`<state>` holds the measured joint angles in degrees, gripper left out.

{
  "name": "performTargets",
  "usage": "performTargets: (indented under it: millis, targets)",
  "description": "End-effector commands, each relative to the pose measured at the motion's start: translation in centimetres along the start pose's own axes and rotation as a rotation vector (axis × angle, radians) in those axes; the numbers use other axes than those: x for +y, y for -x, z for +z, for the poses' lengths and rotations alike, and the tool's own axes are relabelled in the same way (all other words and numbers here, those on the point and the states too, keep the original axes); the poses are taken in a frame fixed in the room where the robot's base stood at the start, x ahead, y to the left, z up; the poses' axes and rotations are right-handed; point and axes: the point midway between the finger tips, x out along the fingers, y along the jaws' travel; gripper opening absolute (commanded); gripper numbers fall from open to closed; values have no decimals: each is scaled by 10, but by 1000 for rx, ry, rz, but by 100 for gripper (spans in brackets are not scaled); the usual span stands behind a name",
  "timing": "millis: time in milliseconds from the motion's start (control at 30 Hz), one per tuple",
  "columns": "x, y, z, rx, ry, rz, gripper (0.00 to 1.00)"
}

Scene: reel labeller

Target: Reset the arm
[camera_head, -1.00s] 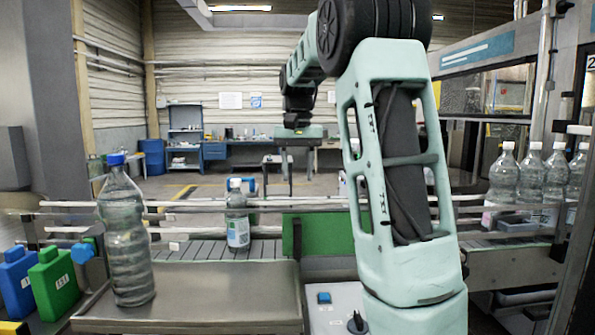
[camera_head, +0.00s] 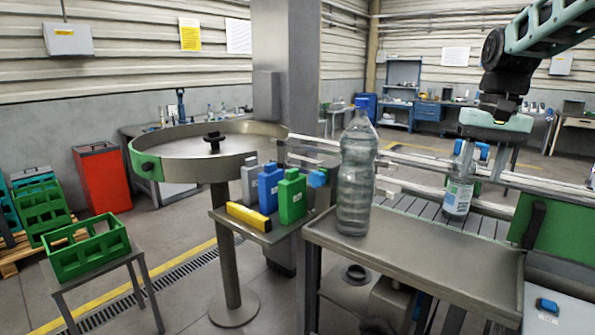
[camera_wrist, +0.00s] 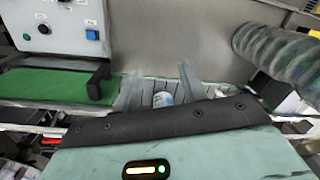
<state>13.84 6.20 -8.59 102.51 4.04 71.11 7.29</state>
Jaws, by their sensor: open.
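My gripper (camera_head: 478,146) hangs from the arm at the upper right of the head view, over the conveyor. In the wrist view its two fingers (camera_wrist: 158,84) are spread apart, with nothing held between them. A small labelled bottle (camera_head: 458,196) stands upright on the conveyor below the gripper, its top partly hidden behind it. In the wrist view a bit of a white and blue label (camera_wrist: 163,99) shows between the fingers, beyond the gripper's edge; I cannot tell the gap.
A large blue-capped bottle (camera_head: 357,180) stands on the metal tray (camera_head: 420,255); it also shows in the wrist view (camera_wrist: 280,55). Green, blue and grey containers (camera_head: 292,198) stand left of it. A round table (camera_head: 205,160) and green crate (camera_head: 90,252) lie further left.

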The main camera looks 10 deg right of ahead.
Motion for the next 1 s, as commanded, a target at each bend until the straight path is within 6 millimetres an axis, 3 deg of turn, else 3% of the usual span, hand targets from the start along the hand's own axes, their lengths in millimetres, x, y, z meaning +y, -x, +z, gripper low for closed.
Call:
performTargets:
  millis: [33, 200, 300, 400, 500, 600, 700, 800, 1000]
  targets:
    - [-34, -15, 19, -8, 99, -9, 42]
    - [-120, -62, 96, -21, 403, -29, 42]
    - [-156, -89, 154, -29, 587, -33, 42]
    - [-176, -115, 217, -34, 775, -33, 42]
    - [-180, -138, 274, -34, 948, -28, 42]
    - [-173, -156, 316, -32, 1083, -20, 42]
    - [-164, -167, 342, -28, 1172, -14, 42]
    - [-160, -172, 353, -26, 1214, -12, 42]
    - [-159, -173, 355, -26, 1219, -11, 42]
